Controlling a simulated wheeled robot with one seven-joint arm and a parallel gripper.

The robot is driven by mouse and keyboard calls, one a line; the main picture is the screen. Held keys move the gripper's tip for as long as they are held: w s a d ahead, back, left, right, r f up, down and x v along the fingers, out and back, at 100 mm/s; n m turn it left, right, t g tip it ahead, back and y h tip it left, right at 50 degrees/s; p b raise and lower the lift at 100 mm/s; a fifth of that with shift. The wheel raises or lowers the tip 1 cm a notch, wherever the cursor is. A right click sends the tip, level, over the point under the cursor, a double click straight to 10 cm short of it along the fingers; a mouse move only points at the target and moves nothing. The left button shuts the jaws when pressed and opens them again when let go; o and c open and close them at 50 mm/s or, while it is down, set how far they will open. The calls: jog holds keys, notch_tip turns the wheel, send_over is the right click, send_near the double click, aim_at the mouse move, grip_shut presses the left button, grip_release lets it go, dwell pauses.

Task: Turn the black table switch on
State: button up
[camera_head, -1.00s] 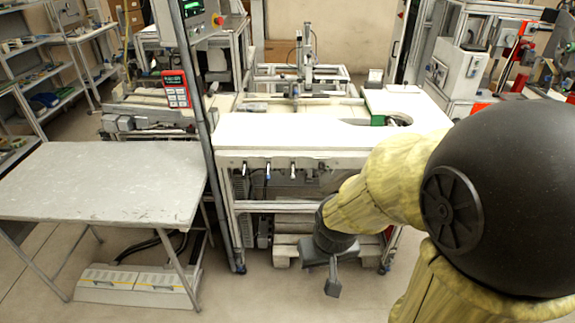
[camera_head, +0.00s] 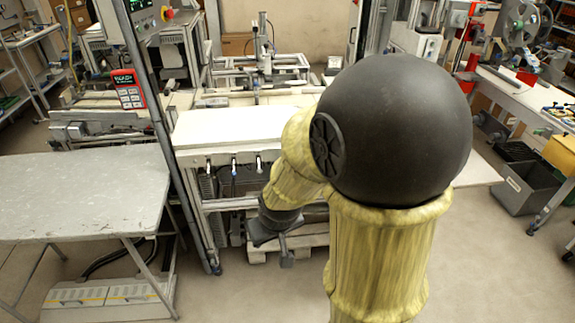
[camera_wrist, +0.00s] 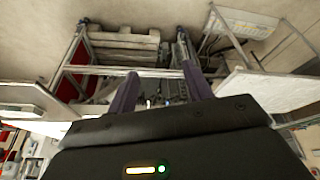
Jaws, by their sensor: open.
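Three small switch-like levers stick out of the front edge of the white-topped machine table (camera_head: 240,128): a left one (camera_head: 208,168), a middle one (camera_head: 233,167) and a right one (camera_head: 258,163). They are too small for me to tell which is the black switch or whether it is on. My gripper (camera_head: 274,250) hangs in front of the table, below and slightly right of the levers, apart from them. In the wrist view its two fingers (camera_wrist: 160,88) are spread and empty. Small bright details show between them, too blurred to identify.
A grey table (camera_head: 75,195) stands to the left, with a white box (camera_head: 110,292) on the floor under it. A metal post (camera_head: 160,120) rises between the tables. A red-framed keypad (camera_head: 128,90) hangs behind. A grey bin (camera_head: 522,187) stands at right. The front floor is clear.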

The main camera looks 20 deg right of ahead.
jog(key=w+d+f+n+t+b, duration=0.1)
jog(key=w+d+f+t+b, duration=0.1)
jog(key=w+f, duration=0.3)
jog(key=w+d+f+n+t+b, duration=0.1)
jog(key=w+d+f+t+b, duration=0.15)
jog(key=w, duration=0.45)
jog(key=w+d+f+n+t+b, duration=0.1)
jog(key=w+d+f+t+b, duration=0.15)
jog(key=w, duration=0.35)
jog(key=w+d+f+t+h+b, duration=0.5)
jog(key=w+d+f+t+b, duration=0.1)
jog(key=d, duration=0.5)
jog(key=shift+w+f+b, duration=0.3)
jog(key=shift+w, duration=0.6)
jog(key=p+x, duration=0.1)
jog(key=x, duration=1.6)
jog(key=shift+w, duration=0.2)
